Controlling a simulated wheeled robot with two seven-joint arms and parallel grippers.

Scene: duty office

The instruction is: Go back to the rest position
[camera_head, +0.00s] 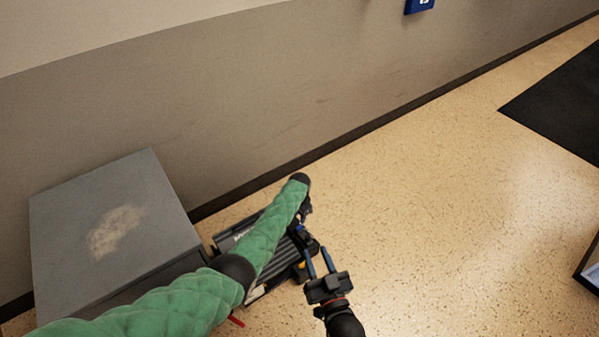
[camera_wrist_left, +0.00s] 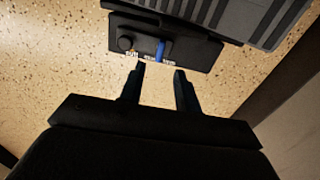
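My left arm in its green sleeve reaches in from the lower left of the head view. My left gripper (camera_head: 302,234) hangs below its end, small and dark in front of a ribbed object. In the left wrist view the left gripper (camera_wrist_left: 160,72) has its two fingers apart with nothing between them. My right gripper (camera_head: 318,254) is just below and right of the left one, its two bluish fingers apart and pointing up the picture. Nothing shows between them.
A grey cabinet (camera_head: 110,215) with a worn top stands at left against the wall. A dark ribbed object (camera_head: 235,237) lies beside it, partly hidden by my arm; it also shows in the left wrist view (camera_wrist_left: 255,20). A black mat (camera_head: 560,105) lies right. Speckled floor between is clear.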

